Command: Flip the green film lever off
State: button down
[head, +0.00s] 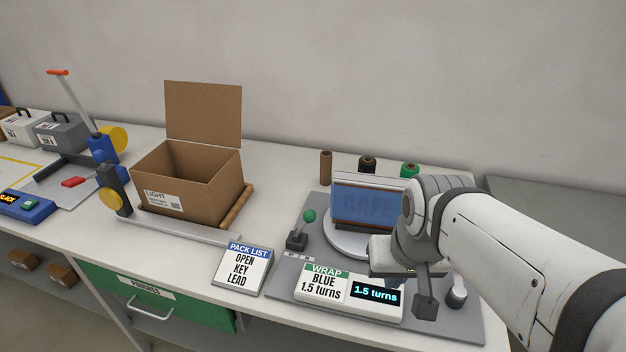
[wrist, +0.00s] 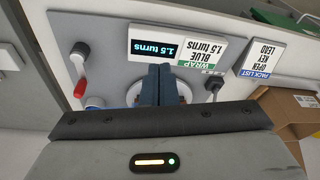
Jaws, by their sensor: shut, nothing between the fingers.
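The green-knobbed lever (head: 308,216) stands on a dark base at the left of the wrap station, its knob leaning back and slightly right. In the wrist view the lever's dark base (wrist: 214,84) shows right of my fingers; its green knob cannot be made out there. My gripper (head: 386,287) hangs over the front of the station, right of the lever and apart from it. In the wrist view my gripper (wrist: 160,85) has its two dark blue fingers together, empty, pointing toward the turns display (wrist: 155,48).
A blue-wrapped box (head: 365,205) stands on the white turntable (head: 336,240) behind my gripper. The wrap sign (head: 323,282) is in front. A red-handled control (wrist: 80,88) is at the station's other side. An open carton (head: 190,185) and pack list (head: 241,268) lie left.

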jog(key=w+d+f+m+t+y+b, duration=0.1)
jog(key=w+f+m+y+b, duration=0.2)
jog(key=w+m, duration=0.7)
jog(key=w+d+f+m+t+y+b, duration=0.1)
jog(key=w+f+m+y+b, duration=0.3)
jog(key=w+m+y, duration=0.3)
jog(key=w+m, duration=0.3)
jog(key=m, duration=0.3)
jog(key=shift+d+f+t, duration=0.2)
jog(key=shift+d+t, duration=0.1)
jog(key=shift+d, duration=0.05)
jog(key=shift+w, duration=0.1)
send_near(304, 224)
jog(key=shift+w+a+f, duration=0.8)
jog(key=shift+w+f, duration=0.15)
jog(key=shift+f, duration=0.05)
